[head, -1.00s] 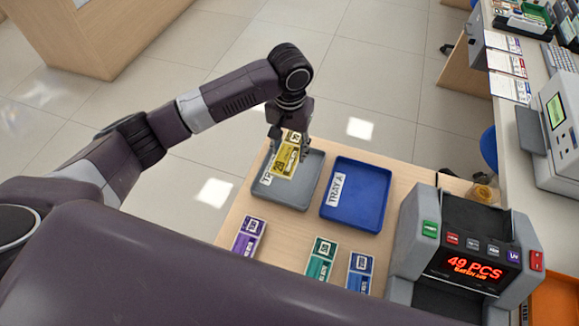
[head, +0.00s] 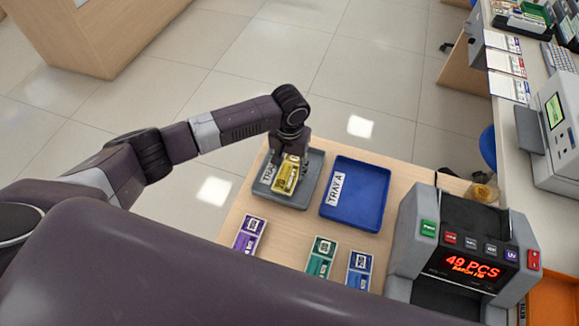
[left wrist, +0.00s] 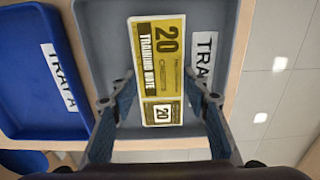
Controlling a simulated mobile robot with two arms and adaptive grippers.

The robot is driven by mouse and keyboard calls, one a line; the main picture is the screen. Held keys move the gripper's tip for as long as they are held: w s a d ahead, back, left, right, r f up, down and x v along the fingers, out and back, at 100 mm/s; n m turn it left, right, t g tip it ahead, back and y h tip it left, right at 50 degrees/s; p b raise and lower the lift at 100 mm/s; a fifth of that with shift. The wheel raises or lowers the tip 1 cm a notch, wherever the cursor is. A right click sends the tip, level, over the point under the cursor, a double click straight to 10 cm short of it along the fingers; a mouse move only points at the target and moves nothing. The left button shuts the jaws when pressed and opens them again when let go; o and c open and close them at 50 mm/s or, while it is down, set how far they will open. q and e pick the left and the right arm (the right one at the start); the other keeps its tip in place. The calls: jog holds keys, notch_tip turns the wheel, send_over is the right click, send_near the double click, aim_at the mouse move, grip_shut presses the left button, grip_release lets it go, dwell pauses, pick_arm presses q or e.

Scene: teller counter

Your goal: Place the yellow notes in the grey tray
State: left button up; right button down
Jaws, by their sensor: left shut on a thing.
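The yellow notes (head: 286,178) are a bundle marked 20, shown large in the left wrist view (left wrist: 160,55). The notes are within the tray's outline. I cannot tell whether they touch its floor. My right gripper is not in view.
A blue tray (head: 365,212) labelled TRAY A stands right of the grey one. Purple (head: 247,236), green (head: 320,258) and blue (head: 359,268) note bundles lie nearer on the table. A counting machine (head: 418,246) reading 49 PCS stands at the right.

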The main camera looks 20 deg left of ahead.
aim_at(290, 171)
pick_arm(q)
jog(key=o, duration=1.2)
jog(key=shift+f, duration=0.1)
jog(key=shift+o, duration=0.2)
notch_tip(290, 171, up, 12)
jog(key=shift+r+b, duration=0.2)
jog(key=shift+b, duration=0.2)
